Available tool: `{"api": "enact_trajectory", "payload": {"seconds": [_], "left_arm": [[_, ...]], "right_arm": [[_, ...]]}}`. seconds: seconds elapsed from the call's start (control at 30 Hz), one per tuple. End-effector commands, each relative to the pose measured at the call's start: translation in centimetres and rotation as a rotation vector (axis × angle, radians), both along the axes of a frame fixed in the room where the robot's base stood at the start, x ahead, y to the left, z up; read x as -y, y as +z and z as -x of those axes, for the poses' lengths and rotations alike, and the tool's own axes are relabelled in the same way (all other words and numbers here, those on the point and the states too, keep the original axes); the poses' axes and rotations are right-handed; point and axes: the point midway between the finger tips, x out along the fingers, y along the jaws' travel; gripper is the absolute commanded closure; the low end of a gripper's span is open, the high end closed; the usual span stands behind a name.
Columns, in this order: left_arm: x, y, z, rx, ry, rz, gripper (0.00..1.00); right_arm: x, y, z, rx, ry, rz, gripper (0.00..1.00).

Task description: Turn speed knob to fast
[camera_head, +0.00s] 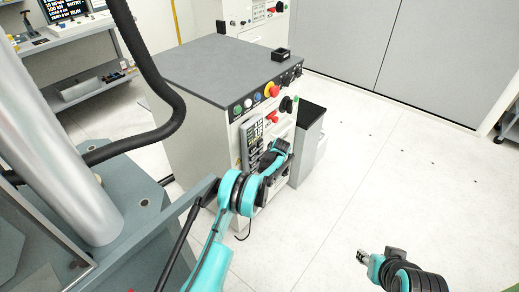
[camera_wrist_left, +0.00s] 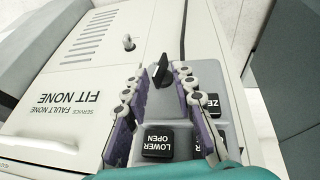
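In the left wrist view a black knob (camera_wrist_left: 160,68) stands at the top of a grey keypad panel (camera_wrist_left: 220,135), beyond black keys, one reading "LOWER OPEN" (camera_wrist_left: 158,142). No speed marking is legible. My left gripper (camera_wrist_left: 160,75) is open, its two padded fingers spread on either side of the knob, with gaps visible. In the head view my left gripper (camera_head: 277,152) is at the front of the grey-topped cabinet (camera_head: 215,65), low beside the keypad, and hides the knob. My right gripper (camera_head: 370,260) is at the lower right over bare floor; its fingers are too small to judge.
Along the cabinet's top front edge are coloured buttons and a red-and-yellow stop button (camera_head: 271,90). A red switch handle (camera_head: 271,117) sits below. A dark-topped grey bin (camera_head: 310,135) stands right of the cabinet.

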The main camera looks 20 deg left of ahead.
Motion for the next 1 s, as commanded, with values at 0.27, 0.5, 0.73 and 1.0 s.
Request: {"api": "enact_trajectory", "payload": {"seconds": [0.27, 0.5, 0.73, 1.0], "left_arm": [[-1.1, -2.9, -0.7, 0.039, 0.001, 0.015, 0.74], [-1.2, -3.0, -0.4, 0.225, 0.001, 0.091, 0.74], [-1.4, -3.4, 0.0, 0.481, 0.003, 0.197, 0.74], [-0.8, -0.1, 3.1, 0.577, 0.001, 0.237, 0.74]], "right_arm": [[0.0, 0.0, 0.0, 0.0, 0.0, 0.0, 0.6], [0.0, 0.2, 0.0, 0.0, 0.0, 0.0, 0.6], [0.0, 0.1, 0.0, 0.0, 0.0, 0.0, 0.6], [0.0, 2.0, 0.0, 0.0, 0.0, 0.0, 0.6]]}}
